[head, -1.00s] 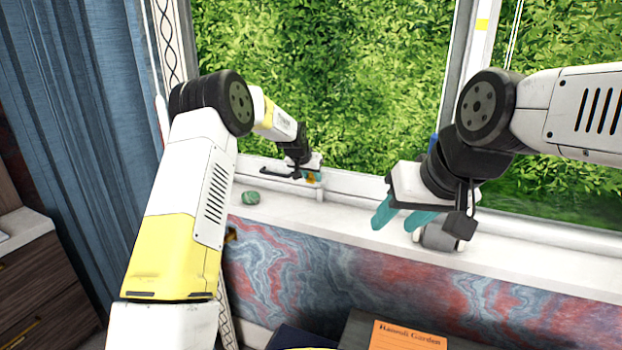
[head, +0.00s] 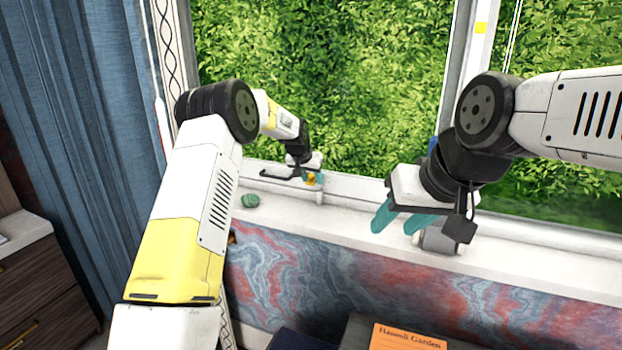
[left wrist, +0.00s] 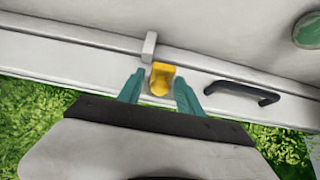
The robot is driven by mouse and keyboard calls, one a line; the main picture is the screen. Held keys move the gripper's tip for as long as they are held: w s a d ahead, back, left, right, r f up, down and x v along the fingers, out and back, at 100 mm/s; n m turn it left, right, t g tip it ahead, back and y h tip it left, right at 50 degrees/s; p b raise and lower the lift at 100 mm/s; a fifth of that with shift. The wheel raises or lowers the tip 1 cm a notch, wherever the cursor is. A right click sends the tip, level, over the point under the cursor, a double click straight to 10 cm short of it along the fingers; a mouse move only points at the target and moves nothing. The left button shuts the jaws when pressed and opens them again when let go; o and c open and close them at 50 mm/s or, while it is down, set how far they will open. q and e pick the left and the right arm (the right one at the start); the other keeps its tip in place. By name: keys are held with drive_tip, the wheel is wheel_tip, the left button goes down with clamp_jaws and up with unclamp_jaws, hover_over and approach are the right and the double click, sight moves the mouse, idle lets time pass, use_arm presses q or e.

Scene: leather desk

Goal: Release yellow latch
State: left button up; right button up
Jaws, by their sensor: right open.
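The yellow latch (left wrist: 161,79) sits on the white window frame, and it also shows small in the head view (head: 311,179). In the left wrist view my left gripper (left wrist: 160,88) is open, with one teal finger on each side of the latch and a gap visible between each finger and the latch. In the head view my left gripper (head: 309,174) is at the lower window rail and partly hides the latch. My right gripper (head: 397,222) is open and empty above the sill at the right.
A black handle (left wrist: 242,92) is on the frame beside the latch in the left wrist view. A green round object (head: 250,199) lies on the white sill (head: 350,231). An orange book (head: 407,337) is below. A blue curtain (head: 85,120) hangs at left.

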use_arm(q)
drive_tip(key=v, duration=0.7)
drive_tip(key=shift+s+r, duration=0.2)
drive_tip(key=shift+r, duration=0.1)
drive_tip(key=shift+a, duration=0.1)
drive_tip(key=s+a+r+n, duration=0.1)
drive_tip(key=s+a+r, duration=0.2)
drive_tip(key=s+r, duration=0.35)
drive_tip(key=s+a+r, duration=0.3)
drive_tip(key=s, duration=0.6)
drive_tip(key=s+a+r+n, duration=0.1)
drive_tip(key=s+a+r, duration=0.25)
drive_tip(key=s, duration=0.45)
drive_tip(key=s+a+f+n, duration=0.1)
drive_tip(key=s+a, duration=0.1)
drive_tip(key=s, duration=1)
drive_tip(key=s+a+f+n, duration=0.1)
drive_tip(key=s+f, duration=0.1)
drive_tip(key=s, duration=0.9)
drive_tip(key=shift+s+a, duration=0.35)
